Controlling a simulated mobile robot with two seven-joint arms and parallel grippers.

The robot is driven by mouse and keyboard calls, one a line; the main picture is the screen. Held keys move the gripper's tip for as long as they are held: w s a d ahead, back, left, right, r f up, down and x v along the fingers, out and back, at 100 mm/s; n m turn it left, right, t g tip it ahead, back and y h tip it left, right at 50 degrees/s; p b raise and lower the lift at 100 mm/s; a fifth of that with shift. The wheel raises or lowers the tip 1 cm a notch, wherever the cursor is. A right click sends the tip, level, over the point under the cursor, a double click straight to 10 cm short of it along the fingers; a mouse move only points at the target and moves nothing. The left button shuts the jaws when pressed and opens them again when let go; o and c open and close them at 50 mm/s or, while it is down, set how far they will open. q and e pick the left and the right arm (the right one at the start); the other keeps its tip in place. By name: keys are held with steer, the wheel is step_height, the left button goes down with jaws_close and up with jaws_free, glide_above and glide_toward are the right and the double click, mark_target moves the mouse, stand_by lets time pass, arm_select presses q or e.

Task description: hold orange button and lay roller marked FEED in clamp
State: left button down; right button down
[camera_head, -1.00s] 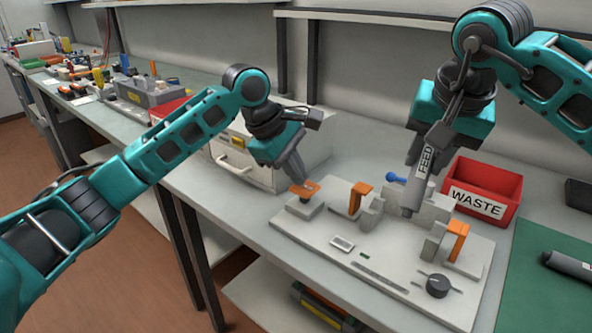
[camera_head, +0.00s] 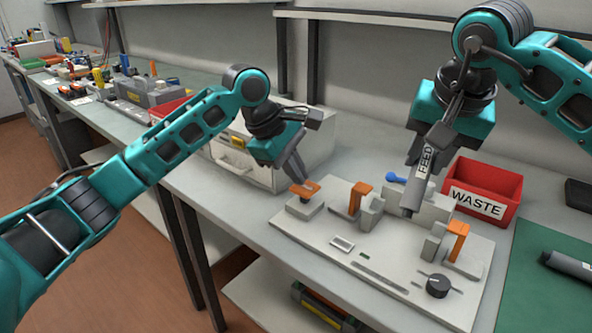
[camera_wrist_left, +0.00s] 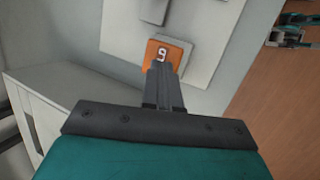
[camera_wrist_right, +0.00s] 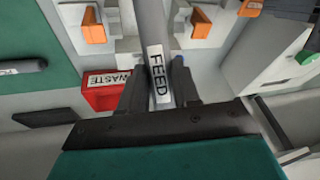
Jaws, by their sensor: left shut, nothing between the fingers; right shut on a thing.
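The roller marked FEED (camera_head: 418,183) is a grey cylinder with a white label. My right gripper (camera_wrist_right: 158,82) is shut on it, and its FEED label (camera_wrist_right: 158,75) shows between the fingers. In the head view the roller slants above the clamp, whose grey blocks (camera_head: 371,212) and orange levers (camera_head: 457,233) stand on a pale base plate. I cannot tell whether the roller touches the blocks. The orange button (camera_head: 305,188) is on a small block at the plate's left end. My left gripper (camera_wrist_left: 164,64) is shut and empty, its tips at the button and seemingly on it.
A red WASTE bin (camera_head: 487,185) stands behind the plate at the right. Another dark roller (camera_head: 568,264) lies on a green mat (camera_head: 540,300). A black knob (camera_head: 437,286) is at the plate's front right. A white drawer cabinet (camera_head: 235,160) stands behind my left gripper.

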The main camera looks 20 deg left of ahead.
mark_target(298, 188)
arm_select(q)
steer(key=shift+f, duration=0.2)
arm_select(e)
steer(key=shift+r, duration=0.1)
arm_select(q)
steer(key=shift+f+p, duration=0.4)
steer(key=shift+f, duration=0.85)
arm_select(e)
steer(key=shift+r, duration=0.35)
